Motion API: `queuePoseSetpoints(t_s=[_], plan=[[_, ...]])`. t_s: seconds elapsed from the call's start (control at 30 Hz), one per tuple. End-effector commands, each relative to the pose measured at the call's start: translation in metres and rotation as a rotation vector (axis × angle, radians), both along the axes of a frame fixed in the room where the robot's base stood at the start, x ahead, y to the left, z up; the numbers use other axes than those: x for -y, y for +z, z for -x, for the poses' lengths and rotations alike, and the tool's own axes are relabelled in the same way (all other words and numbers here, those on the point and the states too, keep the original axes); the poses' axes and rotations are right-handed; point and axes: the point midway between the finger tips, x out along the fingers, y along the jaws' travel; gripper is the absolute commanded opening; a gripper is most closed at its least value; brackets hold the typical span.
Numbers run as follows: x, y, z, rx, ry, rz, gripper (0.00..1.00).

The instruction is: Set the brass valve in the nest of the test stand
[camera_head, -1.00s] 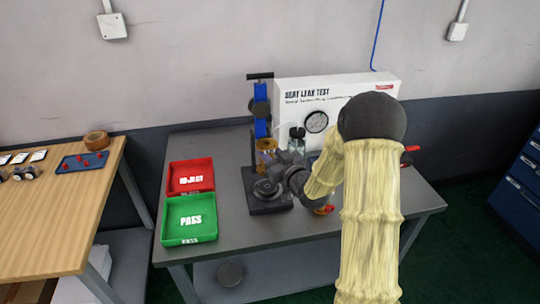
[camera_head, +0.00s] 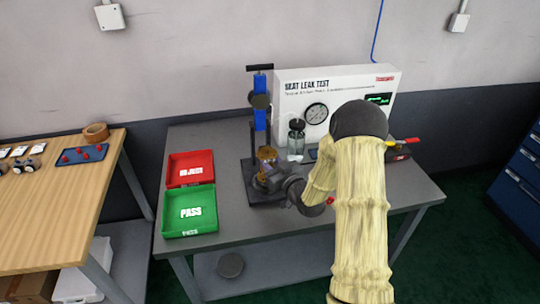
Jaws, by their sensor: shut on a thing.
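The brass valve (camera_head: 266,155) shows as a golden-brown piece just beyond my gripper, low in front of the stand's blue column. My gripper (camera_head: 268,178), dark grey, is shut on the valve over the stand's base; its fingertips are hard to make out. The test stand has a blue upright (camera_head: 260,115) with a black top bar and a dark flat base (camera_head: 262,197). My gripper and the valve cover the nest. I cannot tell whether the valve touches the nest.
A green PASS bin (camera_head: 189,238) and a red reject bin (camera_head: 191,160) stand left of the stand. A glass jar (camera_head: 296,145) and the white leak-test panel (camera_head: 345,80) with a gauge (camera_head: 316,113) are behind. Red- and yellow-handled tools (camera_head: 400,146) lie at right.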

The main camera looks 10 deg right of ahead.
Motion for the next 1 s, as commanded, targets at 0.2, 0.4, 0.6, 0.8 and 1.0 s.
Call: queuePoseSetpoints(t_s=[0.2,0.4,0.6,0.8,1.0], plan=[[-0.001,0.002,-0.001,0.009,0.002,-0.001,0.00],[-0.001,-0.002,0.000,0.001,0.001,0.000,0.33],[-0.001,-0.002,0.000,0.001,0.001,0.000,0.49],[-0.001,-0.001,0.000,0.001,0.001,0.000,0.49],[0.005,-0.002,0.014,-0.001,0.000,0.000,0.49]])
